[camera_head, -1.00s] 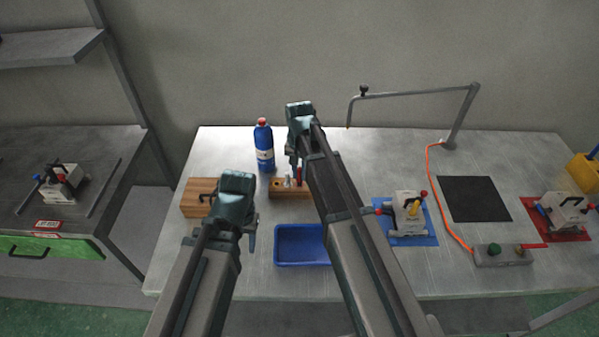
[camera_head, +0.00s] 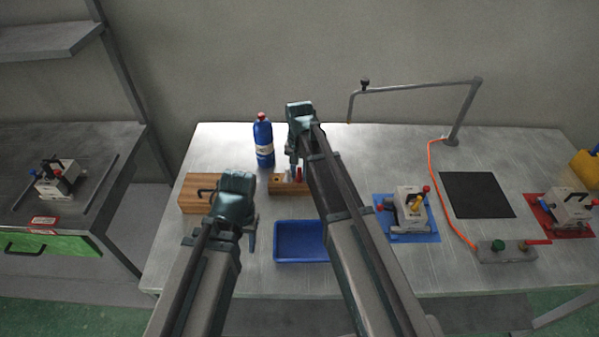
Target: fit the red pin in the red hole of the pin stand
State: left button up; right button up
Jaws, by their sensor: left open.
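The pin stand (camera_head: 276,188) is a small wooden block at the back of the table, left of centre, partly hidden by my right arm. The red pin (camera_head: 299,174) shows upright at the stand, close to my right gripper's fingers; whether it is seated in a hole cannot be told. A pale pin shows beside it. My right gripper (camera_head: 293,162) points down just above the stand; its fingertips are too small to tell if they hold anything. My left gripper (camera_head: 251,238) is open and empty, in front of the stand, left of the blue tray. The red hole cannot be made out.
A blue bottle (camera_head: 263,142) stands behind the stand. A wooden box (camera_head: 192,194) is to the left and a blue tray (camera_head: 285,224) in front. A mould on a blue mat (camera_head: 425,234) and a black mat (camera_head: 478,195) are to the right.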

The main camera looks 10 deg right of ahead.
aim_at(299, 168)
jog(key=shift+o, duration=1.2)
pick_arm(q)
jog(key=shift+r, duration=0.1)
pick_arm(e)
jog(key=shift+r, duration=0.1)
pick_arm(q)
notch_tip(299, 168, up, 14)
jog(key=p, duration=1.4)
pick_arm(e)
notch_tip(299, 168, up, 14)
pick_arm(q)
jog(key=shift+f, duration=0.2)
notch_tip(299, 168, down, 7)
jog(key=b, duration=0.7)
pick_arm(e)
jog(key=s+a+f+n, duration=0.2)
jog(key=s+n, duration=0.1)
jog(key=s, duration=0.4)
jog(key=s+a+f+n, duration=0.2)
jog(key=s+n, duration=0.1)
jog(key=s, duration=0.4)
jog(key=s+a+f+n+h, duration=0.1)
jog(key=s+a+f+n, duration=0.2)
jog(key=s, duration=0.4)
jog(key=shift+s, duration=0.4)
